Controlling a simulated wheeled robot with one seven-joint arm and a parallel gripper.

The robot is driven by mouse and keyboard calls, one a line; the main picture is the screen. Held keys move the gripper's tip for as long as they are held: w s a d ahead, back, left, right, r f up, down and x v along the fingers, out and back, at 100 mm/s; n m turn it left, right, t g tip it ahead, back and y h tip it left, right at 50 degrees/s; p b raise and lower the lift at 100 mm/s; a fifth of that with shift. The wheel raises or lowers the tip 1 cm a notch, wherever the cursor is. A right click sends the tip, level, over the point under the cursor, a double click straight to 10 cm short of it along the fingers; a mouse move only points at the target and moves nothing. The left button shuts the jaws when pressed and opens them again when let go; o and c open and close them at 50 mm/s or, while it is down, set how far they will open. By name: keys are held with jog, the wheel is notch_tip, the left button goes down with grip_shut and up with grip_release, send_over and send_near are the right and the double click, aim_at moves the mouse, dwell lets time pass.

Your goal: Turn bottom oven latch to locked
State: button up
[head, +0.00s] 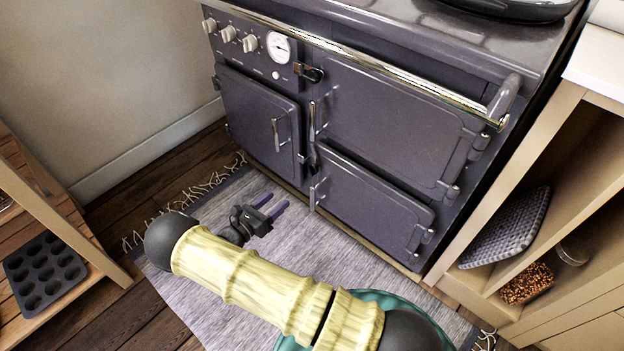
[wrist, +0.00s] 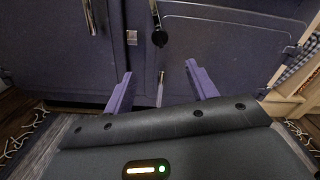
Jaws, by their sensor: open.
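The dark grey-purple range cooker (head: 290,70) has a lower right oven door (head: 370,205) with a silver upright handle (head: 317,194) at its left edge. A small dark latch (head: 314,156) sits just above that handle, between the upper and lower right doors. In the wrist view a black round latch part (wrist: 159,38) shows above my fingers; its exact setting is hard to tell. My gripper (head: 270,206) is open and empty, low over the rug in front of the cooker, its purple fingers towards the doors. The lower handle (wrist: 160,88) shows between the fingers, farther off.
The upper right door (head: 390,125) and left door (head: 260,120) look closed, each with a handle. A chrome rail (head: 370,62) runs along the top front. A striped rug (head: 200,275) covers the floor. Wooden shelves stand left (head: 50,230) and right (head: 540,170).

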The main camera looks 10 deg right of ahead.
aim_at(312, 170)
jog(key=shift+r, duration=0.1)
jog(key=b+x, duration=0.6)
jog(key=x, duration=1.1)
jog(key=shift+w, duration=0.15)
jog(key=shift+d, duration=0.1)
jog(key=shift+d, duration=0.1)
jog(key=c, duration=0.3)
grip_shut()
